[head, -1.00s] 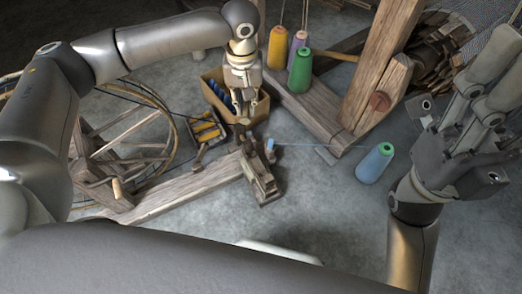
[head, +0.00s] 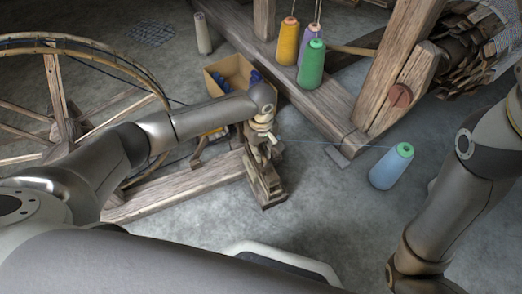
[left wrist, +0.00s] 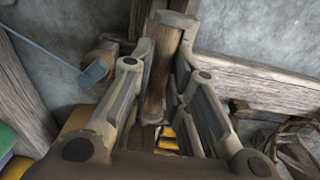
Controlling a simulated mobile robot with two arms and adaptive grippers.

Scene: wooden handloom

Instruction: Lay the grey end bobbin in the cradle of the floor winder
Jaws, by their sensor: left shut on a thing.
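My left gripper (head: 263,138) is over the upright block of the floor winder (head: 264,188) in the head view. In the left wrist view its fingers (left wrist: 160,100) are shut on a brown, rod-like piece with a greyish far end, which looks like the grey end bobbin (left wrist: 157,82). The head view hides the bobbin behind my gripper and wrist. The cradle is not clearly visible, and I cannot tell whether the bobbin touches it. The winder's wooden beam (left wrist: 260,85) crosses the right of the wrist view. My right gripper is out of view.
A cardboard box (head: 232,70) lies behind my left arm. The spoked wheel (head: 60,95) is at left. Green (head: 311,63), orange and purple cones stand by the loom frame.

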